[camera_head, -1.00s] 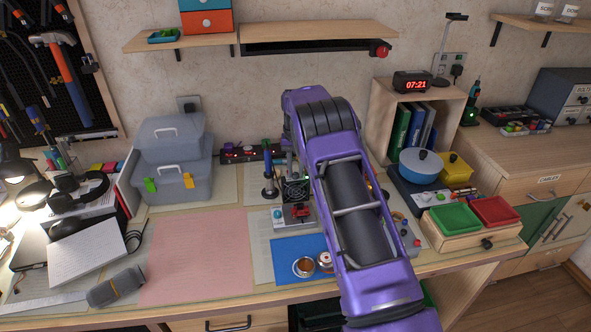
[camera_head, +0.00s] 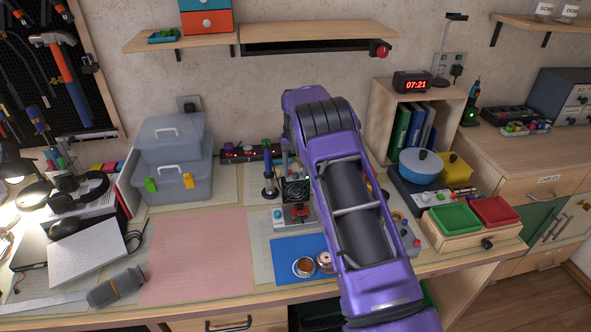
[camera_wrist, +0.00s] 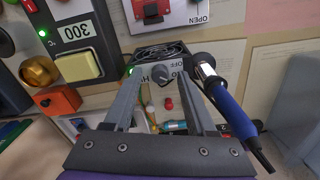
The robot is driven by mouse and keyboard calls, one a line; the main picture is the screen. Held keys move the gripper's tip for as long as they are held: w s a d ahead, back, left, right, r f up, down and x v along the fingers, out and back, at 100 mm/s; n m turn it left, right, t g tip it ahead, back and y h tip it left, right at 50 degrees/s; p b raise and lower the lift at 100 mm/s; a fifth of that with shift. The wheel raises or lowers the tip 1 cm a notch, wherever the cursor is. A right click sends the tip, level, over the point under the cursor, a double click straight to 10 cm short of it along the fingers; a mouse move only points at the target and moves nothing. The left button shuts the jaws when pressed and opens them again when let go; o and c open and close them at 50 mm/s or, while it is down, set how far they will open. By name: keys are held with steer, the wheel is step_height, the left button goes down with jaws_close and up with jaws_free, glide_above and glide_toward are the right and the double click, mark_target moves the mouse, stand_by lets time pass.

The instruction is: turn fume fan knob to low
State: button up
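The fume fan (camera_wrist: 160,52) is a dark box with a round grille, in the upper middle of the wrist view; it also shows beside my arm in the head view (camera_head: 296,191). Which mark the knob points at is too small to tell. My gripper (camera_wrist: 158,78) is open, its two grey fingers apart on either side of the knob, with gaps visible. In the head view my arm hides the gripper and knob.
A blue-handled iron (camera_wrist: 228,103) stands close to the right finger in the wrist view. A unit marked 300 (camera_wrist: 78,40) with a pale switch stands at the left. A red switch (camera_wrist: 150,9) lies beyond the fan.

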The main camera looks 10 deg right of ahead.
mark_target(295, 174)
step_height(295, 174, up, 17)
steer(key=shift+r+p, duration=0.2)
steer(key=shift+p, duration=0.15)
stand_by(0.4)
